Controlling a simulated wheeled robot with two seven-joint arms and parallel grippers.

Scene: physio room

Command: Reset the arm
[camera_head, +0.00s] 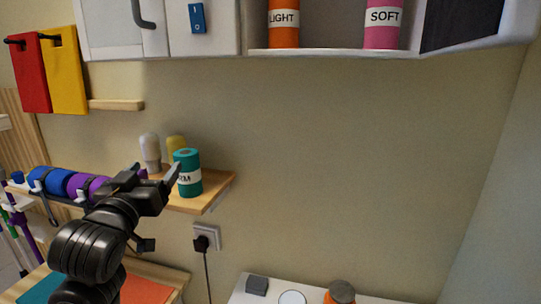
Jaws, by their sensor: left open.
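My left arm comes in from the lower left, black and jointed. Its gripper (156,178) is open, in front of the small wooden wall shelf (213,189). A teal cylinder (187,172) with a partly hidden white label stands on that shelf, just right of the gripper. One finger overlaps the cylinder's left side in the picture; I cannot tell whether they touch. My right gripper is not in view.
Above hangs a white cabinet (205,35) holding an orange LIGHT cylinder (284,27) and a pink SOFT cylinder (382,27). A socket (206,238) with a plug is below the shelf. A white surface (375,299) lies at the bottom. The middle wall is bare.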

